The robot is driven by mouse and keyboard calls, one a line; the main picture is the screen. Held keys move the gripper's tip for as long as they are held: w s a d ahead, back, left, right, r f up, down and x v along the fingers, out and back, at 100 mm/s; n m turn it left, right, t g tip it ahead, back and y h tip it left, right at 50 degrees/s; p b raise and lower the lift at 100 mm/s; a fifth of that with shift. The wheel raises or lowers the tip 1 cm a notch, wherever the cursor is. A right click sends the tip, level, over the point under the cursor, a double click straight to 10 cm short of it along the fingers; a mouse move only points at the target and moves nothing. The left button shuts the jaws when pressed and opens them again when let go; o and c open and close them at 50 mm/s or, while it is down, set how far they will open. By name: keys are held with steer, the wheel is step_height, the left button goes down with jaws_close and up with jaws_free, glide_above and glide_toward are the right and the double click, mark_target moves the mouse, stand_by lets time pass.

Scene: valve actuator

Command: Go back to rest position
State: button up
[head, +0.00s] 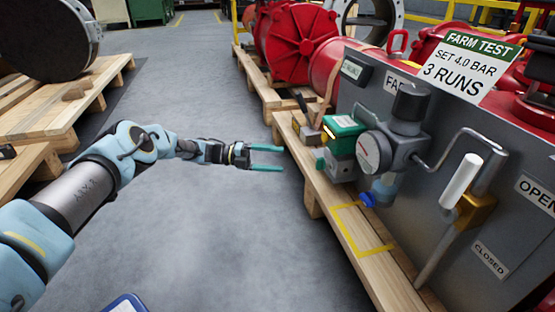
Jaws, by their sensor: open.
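My gripper (268,158) is open and empty, its two teal fingers pointing right. It is over the grey floor, left of the wooden pallet. The grey valve panel (400,215) stands at the right, with a round pressure gauge (374,153) and regulator (409,108) on its face. A green and grey device (342,138) sits on the pallet beside the panel. My gripper touches none of these.
A wooden pallet (322,197) with a yellow outlined square runs along the panel's foot. Red valve bodies (301,45) stand behind. Another pallet (72,108) with a large dark round part (46,38) is at the upper left. The grey floor (215,235) around my gripper is clear.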

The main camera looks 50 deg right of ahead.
stand_by(0.3)
steer(key=w+a+r+m+t+y+p, duration=0.2)
steer(key=w+a+r+m+t+p, duration=0.25)
steer(key=a, duration=0.55)
steer(key=w+a+r+m+t+y+p, duration=0.25)
steer(key=w+a+r+m, duration=0.25)
steer(key=a+r, duration=0.45)
steer(key=w+a+r+m+t+y+p, duration=0.1)
steer(key=w+a+r+m+t+p, duration=0.3)
steer(key=a, duration=0.7)
steer(key=s+a+r+m+t+y+p, duration=0.15)
steer(key=a+r+m, duration=0.3)
steer(key=a, duration=0.65)
steer(key=s+a+r+m+t+y+p, duration=0.1)
steer(key=s+a+r+m+t+p, duration=0.15)
steer(key=a+r, duration=0.6)
steer(key=s+a+r+m+t+y+p, duration=0.1)
steer(key=s+a+r+m+t+p, duration=0.3)
steer(key=a, duration=0.9)
step_height(320, 180, up, 36)
steer(key=g+p, duration=0.2)
steer(key=p, duration=3.4)
steer(key=shift+w+r+m, duration=0.15)
steer(key=shift+w+m, duration=0.2)
steer(key=shift+w, duration=0.05)
steer(key=shift+d, duration=0.1)
steer(key=shift+c, duration=0.4)
